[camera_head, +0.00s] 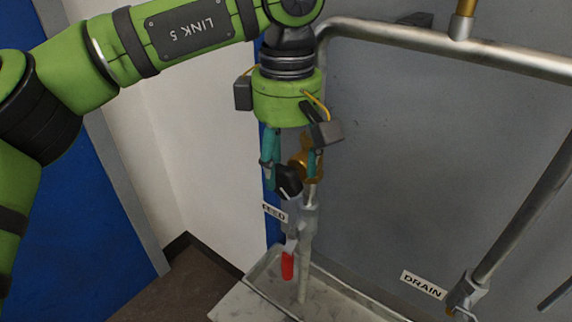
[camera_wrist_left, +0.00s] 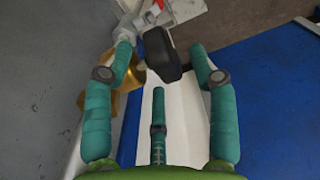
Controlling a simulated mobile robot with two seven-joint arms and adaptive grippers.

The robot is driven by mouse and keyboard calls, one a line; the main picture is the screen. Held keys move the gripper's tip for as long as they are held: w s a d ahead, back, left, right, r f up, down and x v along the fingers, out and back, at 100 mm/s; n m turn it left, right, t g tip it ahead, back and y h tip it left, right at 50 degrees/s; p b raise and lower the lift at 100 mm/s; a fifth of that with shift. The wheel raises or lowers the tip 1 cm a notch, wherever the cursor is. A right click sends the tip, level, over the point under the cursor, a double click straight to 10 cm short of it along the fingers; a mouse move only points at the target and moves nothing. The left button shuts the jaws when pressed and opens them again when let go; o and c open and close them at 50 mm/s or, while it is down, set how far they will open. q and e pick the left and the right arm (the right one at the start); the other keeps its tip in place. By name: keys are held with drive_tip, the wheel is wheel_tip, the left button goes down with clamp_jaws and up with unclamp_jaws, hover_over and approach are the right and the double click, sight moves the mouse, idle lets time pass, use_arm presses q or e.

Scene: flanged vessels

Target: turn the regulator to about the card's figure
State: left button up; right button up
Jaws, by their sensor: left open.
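My left gripper (camera_head: 291,168) comes down from above with its teal fingers apart. In the left wrist view the open gripper (camera_wrist_left: 160,50) has the black regulator knob (camera_wrist_left: 161,55) between its fingertips, with a gap on the right side; contact on the left cannot be told. In the head view the black knob (camera_head: 288,180) sits beside the brass regulator body (camera_head: 307,170), partly hidden by the fingers. The brass body (camera_wrist_left: 130,90) also shows behind the left finger in the wrist view. I see no readable figure card. My right gripper is out of view.
A small label (camera_head: 274,212), partly covered, and a red-tipped lever (camera_head: 288,265) are below the knob. A vertical pipe (camera_head: 306,245) runs down into a metal tray (camera_head: 250,300). A DRAIN label (camera_head: 424,284) and a slanted pipe (camera_head: 520,220) are at right. Grey wall lies between.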

use_arm(q)
drive_tip(key=shift+f, duration=0.75)
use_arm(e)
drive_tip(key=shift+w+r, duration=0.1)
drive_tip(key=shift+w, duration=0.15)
use_arm(q)
drive_tip(key=c, duration=1.1)
drive_tip(key=shift+s+d+t+y, duration=0.2)
drive_tip(key=shift+t+y, duration=0.3)
drive_tip(key=shift+y, duration=0.2)
drive_tip(key=shift+c, duration=0.3)
drive_tip(key=o, duration=1.2)
drive_tip(key=shift+w, duration=0.1)
drive_tip(key=shift+c, duration=0.2)
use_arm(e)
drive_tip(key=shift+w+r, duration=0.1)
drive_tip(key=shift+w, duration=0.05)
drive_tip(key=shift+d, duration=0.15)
